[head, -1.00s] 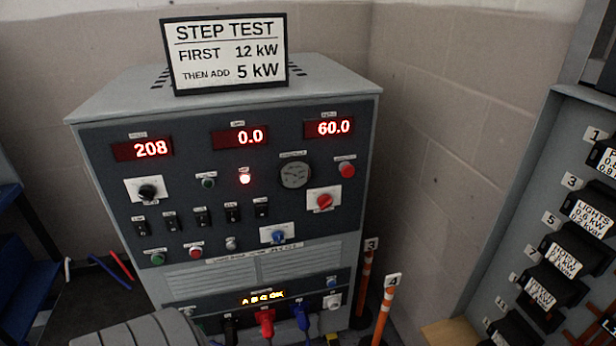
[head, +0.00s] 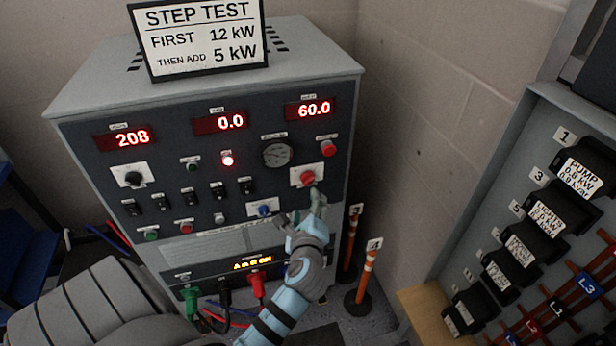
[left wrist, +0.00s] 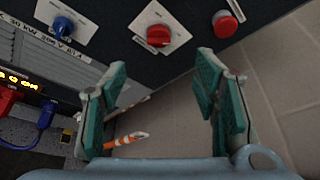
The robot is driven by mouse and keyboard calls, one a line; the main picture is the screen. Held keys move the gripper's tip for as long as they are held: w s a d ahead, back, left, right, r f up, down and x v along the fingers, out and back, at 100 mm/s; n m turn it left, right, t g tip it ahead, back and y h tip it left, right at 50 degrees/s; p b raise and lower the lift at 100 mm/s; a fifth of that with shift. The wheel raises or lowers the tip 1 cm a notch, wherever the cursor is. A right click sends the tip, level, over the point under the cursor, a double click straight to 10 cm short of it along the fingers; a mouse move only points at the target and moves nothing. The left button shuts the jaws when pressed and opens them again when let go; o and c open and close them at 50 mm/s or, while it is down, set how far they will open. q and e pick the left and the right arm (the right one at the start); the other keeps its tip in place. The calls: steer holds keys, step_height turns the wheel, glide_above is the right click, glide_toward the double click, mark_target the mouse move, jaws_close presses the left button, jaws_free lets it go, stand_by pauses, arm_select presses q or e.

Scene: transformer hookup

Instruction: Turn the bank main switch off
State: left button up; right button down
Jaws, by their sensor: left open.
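The grey load bank cabinet (head: 75,200) stands ahead with several switches on its dark panel. A red rotary knob (head: 308,178) on a white plate is at the panel's right; it also shows at the top of the left wrist view (left wrist: 158,35). A blue rotary knob (head: 264,209) sits lower left of it (left wrist: 63,25). The labels are too small to tell which is the bank main switch. My left gripper (head: 306,212) is open and empty, just below the red knob in the picture. In the left wrist view its teal fingers (left wrist: 162,88) are apart, with the red knob beyond them. My right gripper is not seen.
A red push button (head: 327,149) is above right of the red knob. Red and black plugs (head: 257,284) are at the cabinet's foot. Orange-white posts (head: 364,278) stand right of it. A breaker panel (head: 535,105) is at the right. A sign (head: 200,38) tops the cabinet.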

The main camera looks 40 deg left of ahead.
mark_target(308, 181)
arm_select(q)
steer(key=b+x, duration=0.1)
steer(key=x, duration=0.3)
steer(key=b+x, duration=0.1)
steer(key=x, duration=0.9)
steer(key=shift+d+f+b, duration=0.15)
steer(key=shift+f+b, duration=0.15)
steer(key=shift+b, duration=0.1)
steer(key=c, duration=1.2)
